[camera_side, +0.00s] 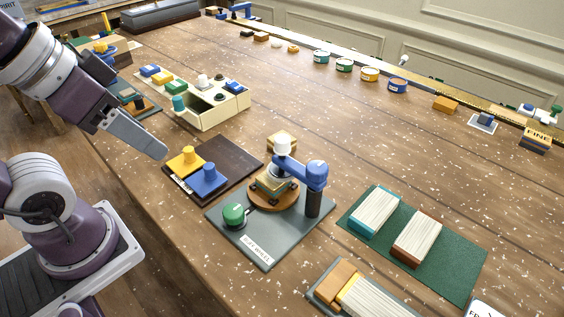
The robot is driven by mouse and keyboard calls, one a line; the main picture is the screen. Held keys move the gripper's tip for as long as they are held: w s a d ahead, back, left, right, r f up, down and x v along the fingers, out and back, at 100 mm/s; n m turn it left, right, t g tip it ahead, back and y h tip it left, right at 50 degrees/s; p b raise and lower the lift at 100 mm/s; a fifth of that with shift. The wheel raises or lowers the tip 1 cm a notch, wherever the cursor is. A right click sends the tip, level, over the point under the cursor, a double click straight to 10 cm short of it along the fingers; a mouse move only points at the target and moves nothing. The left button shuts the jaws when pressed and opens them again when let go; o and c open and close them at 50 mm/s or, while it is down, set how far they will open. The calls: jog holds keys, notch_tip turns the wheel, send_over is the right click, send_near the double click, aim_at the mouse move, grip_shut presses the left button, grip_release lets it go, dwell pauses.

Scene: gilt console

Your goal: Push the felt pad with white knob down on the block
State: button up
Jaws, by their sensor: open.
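A white knob (282,146) stands upright at the end of a blue arm (303,172) on a dark post. Under the pad a tan block (268,186) sits on a round wooden turntable (262,203) between dark clips. I cannot tell whether the pad touches the block. My gripper (160,152) is at the left, empty and apart from the station, above the table's left edge. Its fingers overlap in this view; it is open.
The station's grey base (268,258) also carries a green knob (234,214). A dark board (237,152) with yellow and blue knobbed pieces lies between my gripper and the station. A cream tray (236,109) stands behind. A green mat (455,280) with two brushes is at right.

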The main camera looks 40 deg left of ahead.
jog(key=shift+c, duration=0.3)
jog(key=shift+w+r, duration=0.15)
jog(key=c, duration=0.4)
jog(key=w+d+r+m, duration=0.1)
jog(key=w+m, duration=0.1)
jog(key=w+r+m+g, duration=0.1)
jog(key=w+m, duration=0.2)
jog(key=w+d+r+m+g, duration=0.1)
jog(key=w+m, duration=0.1)
jog(key=shift+w+d+r, duration=0.3)
jog(key=shift+d, duration=0.05)
grip_shut()
jog(key=m+g+h, duration=0.1)
jog(key=m+g, duration=0.3)
jog(key=m, duration=0.7)
send_near(280, 137)
jog(key=shift+s+f, duration=0.15)
jog(key=shift+f, duration=0.2)
jog(key=shift+d+f, duration=0.15)
jog(key=shift+f, duration=1.6)
jog(key=shift+d+f, duration=0.2)
jog(key=shift+f, duration=1.55)
